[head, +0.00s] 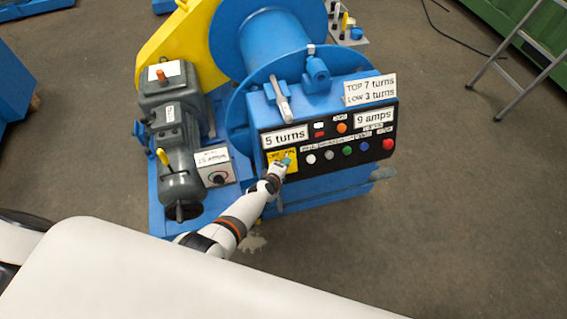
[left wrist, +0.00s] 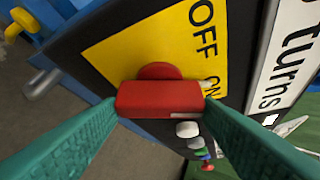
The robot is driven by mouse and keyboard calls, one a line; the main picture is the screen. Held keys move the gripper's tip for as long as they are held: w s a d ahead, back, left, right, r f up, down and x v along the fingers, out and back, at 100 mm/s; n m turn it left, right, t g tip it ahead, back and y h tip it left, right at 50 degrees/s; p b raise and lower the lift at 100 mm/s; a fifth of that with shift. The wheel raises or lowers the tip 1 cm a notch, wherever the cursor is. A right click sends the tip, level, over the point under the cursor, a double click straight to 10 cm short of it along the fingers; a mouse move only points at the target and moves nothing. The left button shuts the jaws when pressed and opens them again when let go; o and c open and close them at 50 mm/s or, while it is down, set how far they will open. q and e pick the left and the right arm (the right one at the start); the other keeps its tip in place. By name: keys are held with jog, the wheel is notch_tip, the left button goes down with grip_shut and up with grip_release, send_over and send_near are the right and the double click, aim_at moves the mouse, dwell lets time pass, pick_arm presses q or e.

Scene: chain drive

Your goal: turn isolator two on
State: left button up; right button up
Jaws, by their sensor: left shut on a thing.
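A yellow plate (left wrist: 140,50) marked OFF and ON sits at the left end of the black control panel, and it also shows in the head view (head: 273,165). A red switch handle (left wrist: 158,98) stands out from this plate, with a round red hub behind it. In the left wrist view the handle lies level, with a pale mark on its edge near the right end. My left gripper (head: 287,163) has its teal fingers at the two ends of the handle, shut on it. The head view hides most of the handle behind the gripper. My right gripper is not in view.
The black panel carries several buttons, including a red one (head: 388,144) and a green one (head: 347,150). A small box with a black knob (head: 218,178) and a grey motor (head: 180,150) stand left. Open floor lies right.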

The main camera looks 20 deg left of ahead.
pick_arm(q)
jog(key=m+p, duration=0.1)
jog(key=m+g+p, duration=0.1)
jog(key=shift+w+r+g+y+p, duration=0.15)
jog(key=shift+r+g+y+p, duration=0.1)
jog(key=shift+g+y+p, duration=0.05)
jog(key=shift+a+m, duration=0.1)
jog(key=shift+m, duration=0.3)
jog(key=shift+f+g+p, duration=0.1)
jog(key=shift+g+p, duration=0.25)
jog(key=shift+g, duration=0.05)
jog(key=shift+m, duration=0.4)
jog(key=o, duration=1)
